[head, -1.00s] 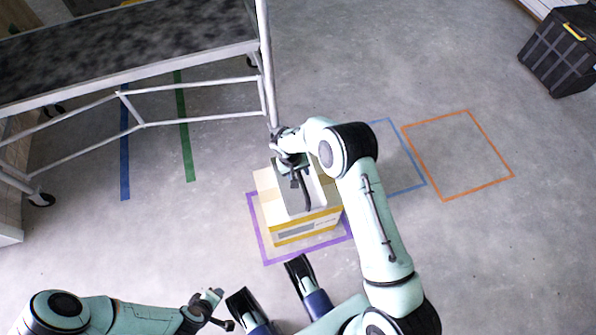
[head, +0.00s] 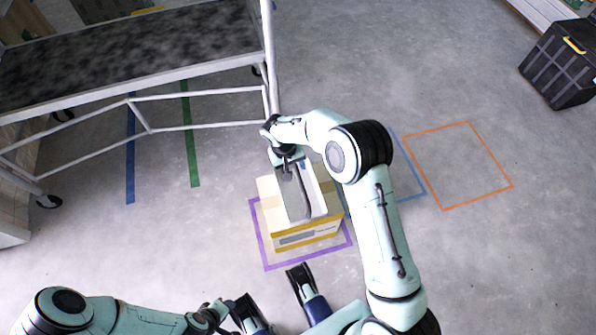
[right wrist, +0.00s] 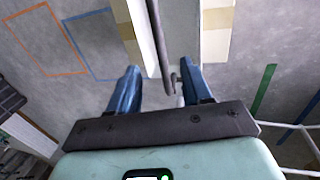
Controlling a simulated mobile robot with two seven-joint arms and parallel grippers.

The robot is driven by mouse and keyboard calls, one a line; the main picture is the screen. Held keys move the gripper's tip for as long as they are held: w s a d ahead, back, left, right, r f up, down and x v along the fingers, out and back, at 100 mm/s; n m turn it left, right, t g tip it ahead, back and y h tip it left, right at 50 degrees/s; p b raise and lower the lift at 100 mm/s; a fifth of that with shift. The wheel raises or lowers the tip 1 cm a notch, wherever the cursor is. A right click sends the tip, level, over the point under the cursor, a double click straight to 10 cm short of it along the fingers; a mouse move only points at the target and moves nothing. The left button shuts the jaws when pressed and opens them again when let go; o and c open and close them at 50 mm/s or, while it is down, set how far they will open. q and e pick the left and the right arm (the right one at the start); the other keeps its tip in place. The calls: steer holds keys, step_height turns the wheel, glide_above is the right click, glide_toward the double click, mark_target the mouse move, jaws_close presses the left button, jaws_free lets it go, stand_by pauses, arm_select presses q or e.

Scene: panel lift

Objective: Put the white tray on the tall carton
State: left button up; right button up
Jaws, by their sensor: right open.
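The tall carton (head: 306,238), beige with a yellow band, stands on the floor inside a purple tape outline. The white tray (head: 291,202), greyish in this light, lies over the carton's top with a dark bar handle along it. My right gripper (head: 289,163) is at the tray's far end. In the right wrist view my right gripper (right wrist: 160,74) is open, its blue fingers on either side of the dark handle (right wrist: 158,45), with the tray (right wrist: 182,30) beyond. Whether the fingers touch the handle is unclear. My left gripper (head: 218,312) is low at the left, its jaws too small to read.
A wheeled metal platform (head: 130,60) with a dark top stands at the upper left. A black crate (head: 562,65) stands at the upper right. Blue, green and orange (head: 457,165) tape marks lie on the floor.

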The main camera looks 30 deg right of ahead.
steer(key=s+a+f+y, duration=0.1)
steer(key=s+a+f, duration=0.1)
steer(key=s+f, duration=0.1)
steer(key=s+a+f+y, duration=0.1)
steer(key=s+a+f, duration=0.1)
steer(key=s+f, duration=0.2)
steer(key=s+a+f+y, duration=0.2)
steer(key=s+f, duration=0.1)
steer(key=f, duration=0.1)
steer(key=shift+s+a+f+n, duration=0.1)
steer(key=shift+s+f+n, duration=0.1)
steer(key=shift+f+n, duration=0.15)
steer(key=s+a+f+m+t, duration=0.1)
steer(key=s+f, duration=0.1)
steer(key=s, duration=0.5)
steer(key=s+a+f+m+t+y, duration=0.1)
steer(key=s+f, duration=0.1)
steer(key=s, duration=0.6)
steer(key=shift+s+a+f, duration=0.15)
steer(key=shift+s+a, duration=0.05)
steer(key=shift+m, duration=0.25)
